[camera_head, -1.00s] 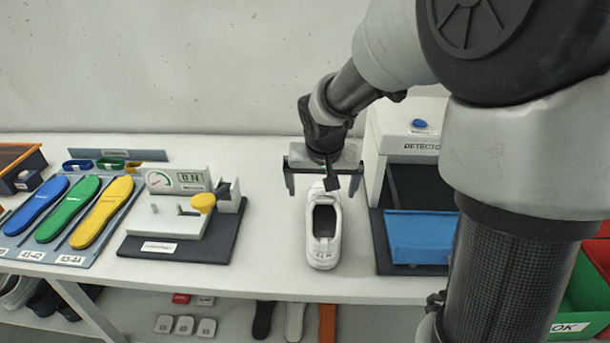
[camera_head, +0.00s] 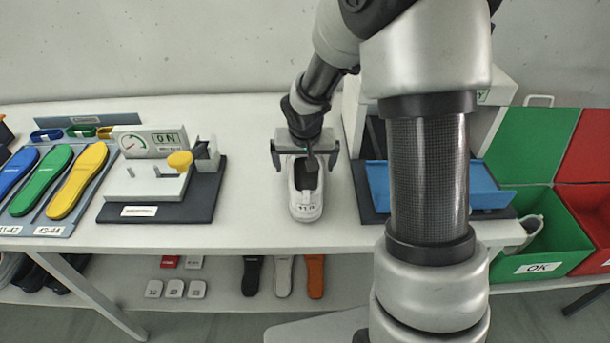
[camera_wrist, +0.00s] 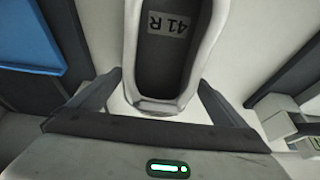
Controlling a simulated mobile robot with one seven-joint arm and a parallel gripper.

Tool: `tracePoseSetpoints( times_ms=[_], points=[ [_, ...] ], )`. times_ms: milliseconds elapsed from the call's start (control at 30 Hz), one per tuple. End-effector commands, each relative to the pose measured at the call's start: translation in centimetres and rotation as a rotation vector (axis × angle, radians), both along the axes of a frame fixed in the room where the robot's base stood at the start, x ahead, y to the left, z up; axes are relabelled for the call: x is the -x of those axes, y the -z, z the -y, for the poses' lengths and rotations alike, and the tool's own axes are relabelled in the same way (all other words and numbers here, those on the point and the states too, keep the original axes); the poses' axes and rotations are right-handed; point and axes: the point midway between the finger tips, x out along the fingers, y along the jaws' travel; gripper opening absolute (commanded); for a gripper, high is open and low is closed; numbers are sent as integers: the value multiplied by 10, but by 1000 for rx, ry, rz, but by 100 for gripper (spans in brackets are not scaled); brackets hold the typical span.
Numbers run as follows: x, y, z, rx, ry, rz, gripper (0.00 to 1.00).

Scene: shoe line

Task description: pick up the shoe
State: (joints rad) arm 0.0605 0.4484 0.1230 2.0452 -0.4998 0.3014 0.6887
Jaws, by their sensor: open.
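One white shoe (camera_head: 306,208) stands upright on the white table, its dark opening facing up. In the wrist view the shoe (camera_wrist: 213,45) shows a "41 R" label inside, upside down in the picture. My gripper (camera_head: 306,172) is open over the shoe's far part, one finger to each side of it. In the wrist view the two fingers of my gripper (camera_wrist: 160,84) straddle the shoe's near end, with a gap visible on both sides. I cannot tell how high the fingertips are above the table.
A gauge fixture (camera_head: 150,143) with a yellow knob stands left, beside coloured insoles (camera_head: 78,180). A blue tray (camera_head: 376,190) at the detector stands close to the right of the shoe. Green (camera_head: 545,250) and red bins lie further right. The table between fixture and shoe is clear.

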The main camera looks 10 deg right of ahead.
Motion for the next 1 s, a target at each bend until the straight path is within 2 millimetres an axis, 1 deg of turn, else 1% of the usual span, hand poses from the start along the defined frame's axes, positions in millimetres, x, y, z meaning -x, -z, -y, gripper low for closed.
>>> tracePoseSetpoints(
  times_ms=[133, 167, 300, 467, 667, 767, 867, 1000],
  points=[
    [0, -1, 0, 0, 0, 0, 96],
    [0, -1, 0, 0, 0, 0, 93],
    [0, -1, 0, 0, 0, 0, 69],
    [0, -1, 0, 0, 0, 0, 42],
    [0, -2, 0, 0, 0, 2, 41],
    [-1, -8, 0, 0, 2, 3, 41],
    [-1, -23, 1, 0, 3, 5, 41],
    [-1, -52, 1, 0, 4, 6, 41]
  ],
)
